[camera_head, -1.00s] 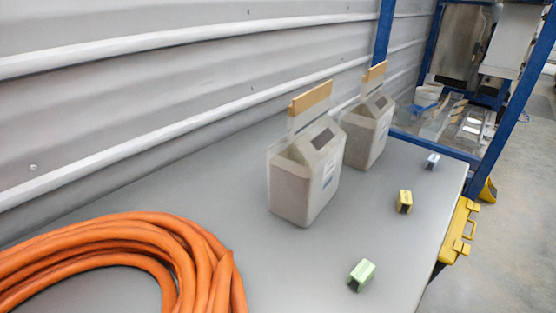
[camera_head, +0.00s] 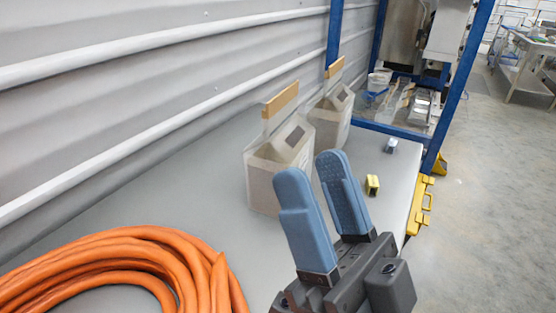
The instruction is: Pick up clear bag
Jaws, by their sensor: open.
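Two clear bags with pale contents and tan top strips stand upright on the grey table (camera_head: 170,200). The nearer clear bag (camera_head: 262,170) is left of centre, its lower right side partly hidden by my gripper. My gripper (camera_head: 312,172) has two blue fingers pointing up and away. It is open and empty, in front of the bags in the picture; I cannot tell the exact gap.
A coiled orange hose (camera_head: 130,265) covers the table's near left. A corrugated wall (camera_head: 130,90) borders the left, a blue frame (camera_head: 460,90) the back. A yellow case (camera_head: 420,205) sits by the right edge.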

